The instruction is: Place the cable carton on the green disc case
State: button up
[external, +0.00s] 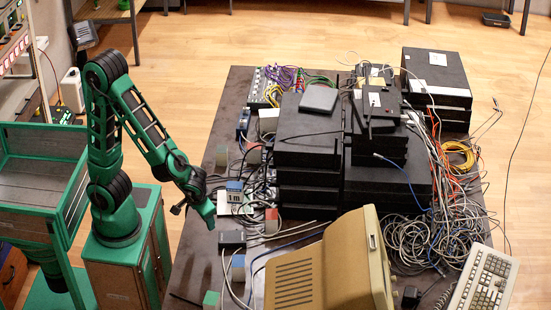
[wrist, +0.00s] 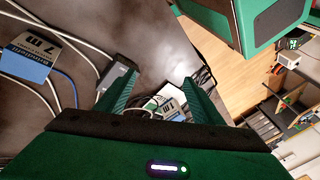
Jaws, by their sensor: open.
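A small white-and-blue carton marked "1 m" (external: 237,198) stands on the dark table, just right of my gripper (external: 191,209). In the wrist view, a white-and-blue carton (wrist: 171,106) shows partly between the fingers of my gripper (wrist: 158,82), its lower part hidden by the gripper body. My gripper is open and empty above the table's left side. A second blue-and-white carton (external: 237,266) stands nearer the front; it also shows in the wrist view (wrist: 27,62). A small green-topped box (external: 211,298) is at the front edge of the picture. I cannot make out a green disc case for sure.
A black adapter (external: 231,239) lies between the two cartons. A red-and-grey box (external: 271,220), black device stacks (external: 308,135), a beige monitor (external: 325,272) and tangled cables crowd the table (external: 200,245). Its left strip is clearer, crossed by loose cables.

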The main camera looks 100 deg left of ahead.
jog(key=s+d+r+m+h, duration=0.4)
jog(key=s+d+r+m, duration=0.5)
jog(key=s+d+m, duration=0.3)
jog(key=s+m, duration=0.2)
jog(key=m, duration=0.1)
jog(key=shift+s+d+h, duration=0.2)
jog(key=shift+h, duration=0.2)
jog(key=shift+r, duration=0.1)
